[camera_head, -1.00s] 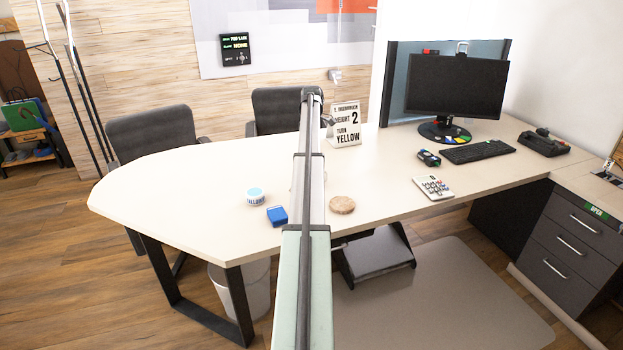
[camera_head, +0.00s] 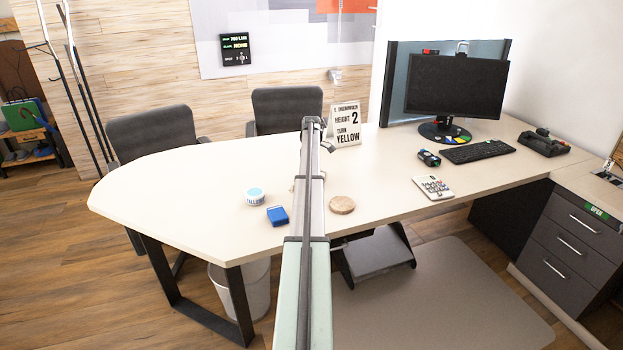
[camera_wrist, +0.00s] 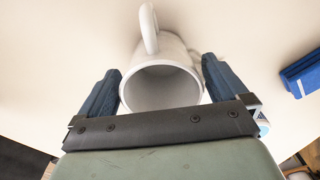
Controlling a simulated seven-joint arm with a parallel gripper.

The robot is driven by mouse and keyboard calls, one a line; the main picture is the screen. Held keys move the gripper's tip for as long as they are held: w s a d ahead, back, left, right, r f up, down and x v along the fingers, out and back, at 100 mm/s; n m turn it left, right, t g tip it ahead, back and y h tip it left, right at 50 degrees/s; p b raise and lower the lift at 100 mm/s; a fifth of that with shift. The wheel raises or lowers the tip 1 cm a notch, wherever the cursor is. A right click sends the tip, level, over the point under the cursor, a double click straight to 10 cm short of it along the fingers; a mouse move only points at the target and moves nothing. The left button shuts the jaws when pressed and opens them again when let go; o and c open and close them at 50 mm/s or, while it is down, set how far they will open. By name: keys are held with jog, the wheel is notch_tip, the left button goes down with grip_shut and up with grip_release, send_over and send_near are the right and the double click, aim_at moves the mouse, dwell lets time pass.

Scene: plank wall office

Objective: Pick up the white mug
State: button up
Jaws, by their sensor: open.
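The white mug (camera_wrist: 172,55) shows in the wrist view, with its open mouth facing the camera and its handle (camera_wrist: 149,28) pointing toward the top of the picture. My gripper (camera_wrist: 161,68) is open, with one dark blue finger on each side of the mug. Both fingers are close to the mug's sides; I cannot tell whether either touches. In the head view my arm hides my gripper and nearly all of the mug.
The blue box (camera_wrist: 302,74) is right of my gripper. The desk's left part is clear.

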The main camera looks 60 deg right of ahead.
jog(key=shift+f, duration=0.8)
jog(key=c, duration=1)
